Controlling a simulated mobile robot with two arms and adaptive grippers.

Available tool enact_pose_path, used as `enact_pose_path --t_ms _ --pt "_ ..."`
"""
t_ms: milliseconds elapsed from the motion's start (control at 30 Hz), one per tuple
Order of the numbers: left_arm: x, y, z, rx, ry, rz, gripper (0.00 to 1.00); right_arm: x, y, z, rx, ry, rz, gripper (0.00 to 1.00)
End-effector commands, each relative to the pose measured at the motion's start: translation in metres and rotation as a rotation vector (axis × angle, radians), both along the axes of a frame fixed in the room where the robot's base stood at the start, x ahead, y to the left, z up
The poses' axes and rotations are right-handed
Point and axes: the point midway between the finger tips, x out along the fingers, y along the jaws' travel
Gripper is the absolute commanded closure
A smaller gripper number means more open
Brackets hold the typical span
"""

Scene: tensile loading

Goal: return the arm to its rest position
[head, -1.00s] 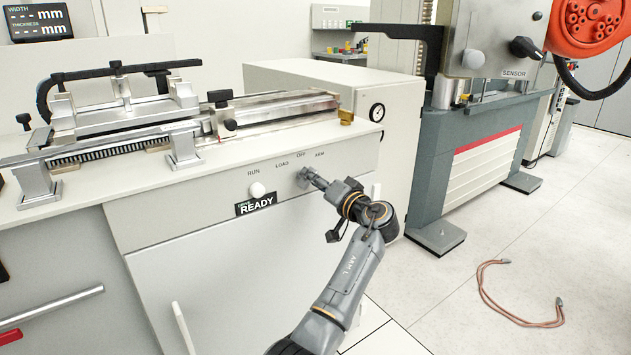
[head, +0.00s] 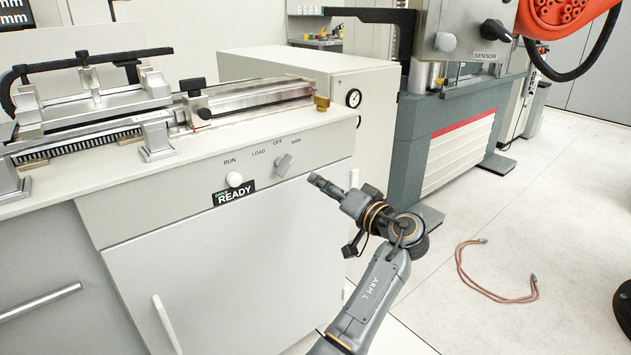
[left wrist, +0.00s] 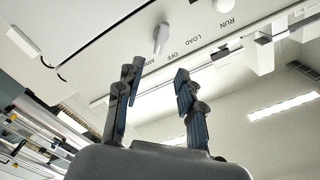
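My left gripper (head: 318,182) is in front of the bench's control panel, apart from the rotary knob (head: 284,165) and to its lower right. In the left wrist view my left gripper (left wrist: 158,85) shows two separated fingers with nothing between them. The knob (left wrist: 161,38) appears beyond the fingertips there, not touched. The knob sits among the labels LOAD, OFF and ARM. My left arm (head: 375,290) reaches in from the bottom of the head view. My right gripper is not in view.
The bench panel (head: 120,208) has a white RUN button (head: 234,179) and a READY display (head: 234,194). A grey testing machine (head: 450,150) stands behind on the right. A copper-coloured cable (head: 490,292) lies on the floor. The floor between has free room.

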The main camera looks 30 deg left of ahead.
Motion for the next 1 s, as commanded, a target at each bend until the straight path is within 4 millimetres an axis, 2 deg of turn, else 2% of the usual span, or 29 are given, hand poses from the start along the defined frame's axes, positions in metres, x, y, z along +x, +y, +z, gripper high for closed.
enact_pose_path --t_ms 467,567,667,733,867,900,967,1000 --pt "-0.001 -0.001 0.000 0.000 0.000 0.000 0.62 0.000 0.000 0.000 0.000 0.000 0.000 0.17" --pt "-0.002 0.001 -0.009 -0.009 0.013 -0.005 0.62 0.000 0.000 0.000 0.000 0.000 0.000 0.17" --pt "-0.007 0.006 -0.043 -0.055 0.060 -0.030 0.62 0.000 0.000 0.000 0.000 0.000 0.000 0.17" --pt "-0.015 0.009 -0.082 -0.114 0.114 -0.060 0.62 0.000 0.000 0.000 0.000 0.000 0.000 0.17" --pt "-0.045 0.014 -0.175 -0.264 0.243 -0.143 0.62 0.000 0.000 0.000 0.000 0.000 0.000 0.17" --pt "-0.057 0.013 -0.203 -0.314 0.283 -0.170 0.62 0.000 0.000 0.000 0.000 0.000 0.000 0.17" --pt "-0.079 0.010 -0.243 -0.391 0.341 -0.212 0.62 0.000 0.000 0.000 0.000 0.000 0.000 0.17" --pt "-0.095 0.007 -0.269 -0.445 0.380 -0.241 0.62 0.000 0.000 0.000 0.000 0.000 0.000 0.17"
